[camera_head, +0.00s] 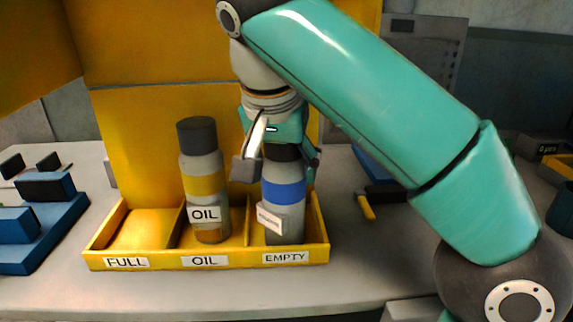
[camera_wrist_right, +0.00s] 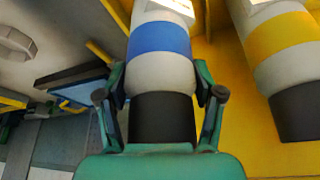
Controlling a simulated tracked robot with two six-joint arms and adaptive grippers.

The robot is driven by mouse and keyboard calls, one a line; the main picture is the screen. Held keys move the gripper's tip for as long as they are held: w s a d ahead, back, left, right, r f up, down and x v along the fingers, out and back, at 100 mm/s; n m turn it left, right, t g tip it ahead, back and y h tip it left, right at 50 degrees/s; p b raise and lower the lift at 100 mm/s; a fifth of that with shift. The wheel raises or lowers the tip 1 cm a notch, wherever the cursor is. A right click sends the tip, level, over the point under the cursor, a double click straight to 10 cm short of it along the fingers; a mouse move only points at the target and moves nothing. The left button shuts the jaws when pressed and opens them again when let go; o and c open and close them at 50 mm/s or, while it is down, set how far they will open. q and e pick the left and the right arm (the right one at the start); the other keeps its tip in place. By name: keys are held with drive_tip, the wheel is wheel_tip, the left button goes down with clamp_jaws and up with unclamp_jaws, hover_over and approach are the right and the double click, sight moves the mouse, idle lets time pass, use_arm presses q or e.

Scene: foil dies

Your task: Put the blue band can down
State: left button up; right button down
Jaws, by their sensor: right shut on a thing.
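The blue band can (camera_head: 284,190) has a dark cap and a white label, and is upright in or just over the right compartment, marked EMPTY, of the yellow tray (camera_head: 225,259). Whether its base touches the tray floor I cannot tell. My right gripper (camera_head: 275,165) is shut on it near the cap, from above. The right wrist view shows the fingers (camera_wrist_right: 160,95) on both sides of the can (camera_wrist_right: 160,42). My left gripper is not in view.
A yellow band can (camera_head: 204,183) labelled OIL stands in the middle compartment. The left compartment (camera_head: 142,227), marked FULL, is bare. A yellow panel (camera_head: 140,140) rises behind the tray. Blue blocks (camera_head: 40,230) lie left; a yellow-handled tool (camera_head: 365,207) lies right.

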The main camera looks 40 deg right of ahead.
drive_tip(key=shift+c, duration=0.8)
unclamp_jaws()
drive_tip(key=shift+f, duration=0.1)
drive_tip(key=shift+r+p, duration=0.35)
drive_tip(key=shift+r, duration=0.1)
drive_tip(key=shift+s+a+r+p, duration=0.1)
drive_tip(key=shift+a+r+p, duration=0.1)
drive_tip(key=shift+r+p, duration=0.3)
drive_tip(key=s+a, duration=0.8)
drive_tip(key=a, duration=0.1)
drive_tip(key=shift+f+p, duration=0.3)
